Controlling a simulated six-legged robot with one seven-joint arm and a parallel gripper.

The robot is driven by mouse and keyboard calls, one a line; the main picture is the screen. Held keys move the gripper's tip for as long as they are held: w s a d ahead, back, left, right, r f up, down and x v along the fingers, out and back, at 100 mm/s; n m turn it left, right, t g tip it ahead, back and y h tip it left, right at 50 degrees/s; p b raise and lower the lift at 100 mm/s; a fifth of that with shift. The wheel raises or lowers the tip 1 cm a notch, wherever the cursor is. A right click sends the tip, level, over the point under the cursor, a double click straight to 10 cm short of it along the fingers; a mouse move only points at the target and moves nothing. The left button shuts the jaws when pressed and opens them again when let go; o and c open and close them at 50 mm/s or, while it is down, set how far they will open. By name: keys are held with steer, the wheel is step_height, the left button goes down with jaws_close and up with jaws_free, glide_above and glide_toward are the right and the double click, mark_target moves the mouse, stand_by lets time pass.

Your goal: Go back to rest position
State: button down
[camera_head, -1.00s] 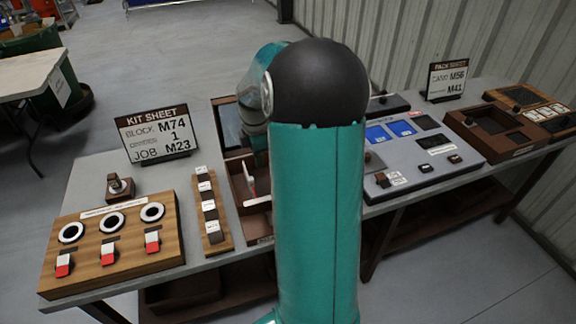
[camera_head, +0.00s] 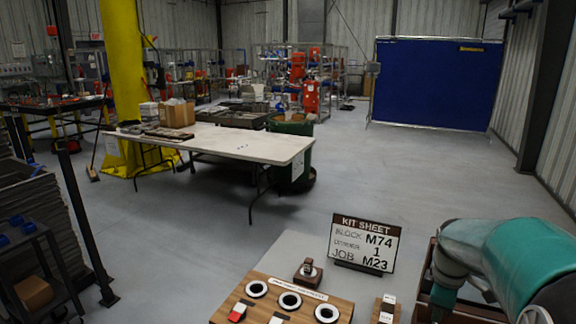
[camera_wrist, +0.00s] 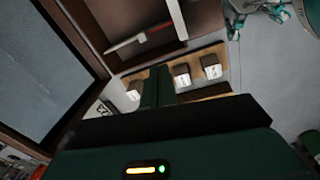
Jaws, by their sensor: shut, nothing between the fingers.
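My gripper (camera_wrist: 157,88) is in the wrist view, its dark green fingers together with nothing between them. Beyond it are a wooden strip (camera_wrist: 215,58) with several small light-faced blocks and a brown open tray (camera_wrist: 130,20) holding a light bar with a red part. In the head view my teal arm bends in at the lower right corner, over the bench's near end. The gripper itself cannot be made out there.
The KIT SHEET sign (camera_head: 364,243) stands on the bench beside my arm. A small stamp-like block (camera_head: 308,272) and a wooden panel (camera_head: 262,291) with black-and-white rings are left of it. A white folding table (camera_head: 240,142) stands further off, with open grey floor (camera_head: 400,165) around it.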

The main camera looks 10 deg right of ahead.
steer(key=s+a+r+m+t, duration=0.1)
steer(key=s+a+r+m, duration=0.2)
steer(key=a, duration=0.4)
steer(key=s+a+r+m+t, duration=0.2)
steer(key=s+a+m, duration=0.1)
steer(key=s+a, duration=0.3)
steer(key=s+a+r+m+t+y, duration=0.1)
steer(key=s+a, duration=0.4)
steer(key=a, duration=0.5)
step_height(320, 180, up, 3)
steer(key=m+t, duration=0.1)
steer(key=m, duration=0.1)
steer(key=shift+a+f+m, duration=0.15)
steer(key=shift+f+m, duration=0.05)
steer(key=shift+m, duration=0.2)
